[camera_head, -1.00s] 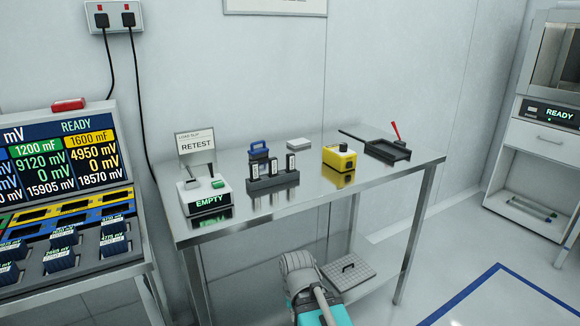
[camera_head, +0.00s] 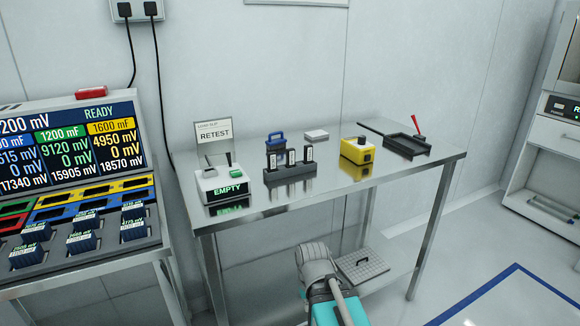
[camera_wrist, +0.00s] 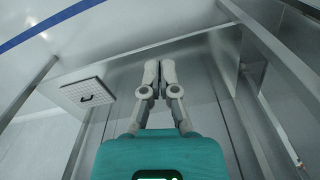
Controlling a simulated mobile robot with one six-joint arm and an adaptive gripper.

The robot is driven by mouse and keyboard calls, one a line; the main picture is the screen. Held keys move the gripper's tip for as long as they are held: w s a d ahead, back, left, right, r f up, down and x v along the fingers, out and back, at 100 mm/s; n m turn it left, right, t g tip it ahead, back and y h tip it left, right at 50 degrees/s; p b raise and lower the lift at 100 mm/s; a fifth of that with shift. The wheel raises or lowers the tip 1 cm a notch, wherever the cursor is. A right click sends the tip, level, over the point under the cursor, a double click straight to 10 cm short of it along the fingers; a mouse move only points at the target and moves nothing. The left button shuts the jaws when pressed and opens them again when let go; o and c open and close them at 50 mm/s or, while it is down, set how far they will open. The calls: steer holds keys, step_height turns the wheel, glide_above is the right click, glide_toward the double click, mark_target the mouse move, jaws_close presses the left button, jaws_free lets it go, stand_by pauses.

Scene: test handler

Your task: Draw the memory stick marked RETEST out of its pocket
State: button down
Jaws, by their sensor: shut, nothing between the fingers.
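A dark rack (camera_head: 290,173) stands on the steel table and holds three upright black sticks with white labels: a left one (camera_head: 272,161), a middle one (camera_head: 291,157) and a right one (camera_head: 308,154). Their lettering is too small to read. A sign reading RETEST (camera_head: 214,132) stands behind a white device with a green EMPTY display (camera_head: 228,189), left of the rack. My gripper (camera_wrist: 158,66) shows in the wrist view, its fingers together and empty. It is away from the rack. In the head view my arm is low in front of the table, and the fingertips cannot be made out.
The steel table (camera_head: 340,187) also bears a blue-handled item (camera_head: 276,140), a pale block (camera_head: 316,134), a yellow box (camera_head: 357,151) and a dark tray with a red lever (camera_head: 407,145). A test console (camera_head: 70,139) stands left. A grey plate (camera_head: 362,266) lies on the lower shelf.

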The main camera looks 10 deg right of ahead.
steer(key=c, duration=1.4)
jaws_free()
steer(key=c, duration=1)
jaws_free()
steer(key=shift+r, duration=0.15)
steer(key=shift+o, duration=1.4)
steer(key=shift+r+p, duration=0.3)
steer(key=shift+p, duration=0.15)
steer(key=shift+o, duration=1.2)
step_height(320, 180, up, 28)
steer(key=w+p, duration=0.2)
steer(key=p, duration=2.6)
steer(key=w+r+m+p, duration=0.2)
steer(key=w+r+p, duration=0.2)
steer(key=r+p, duration=0.5)
steer(key=w+r+m+p, duration=0.2)
steer(key=w+r+p, duration=0.2)
steer(key=r+p, duration=0.45)
steer(key=w+r+m+p, duration=0.1)
steer(key=w+m, duration=1)
steer(key=w, duration=0.5)
steer(key=shift+w, duration=0.15)
steer(key=shift+a+f, duration=0.1)
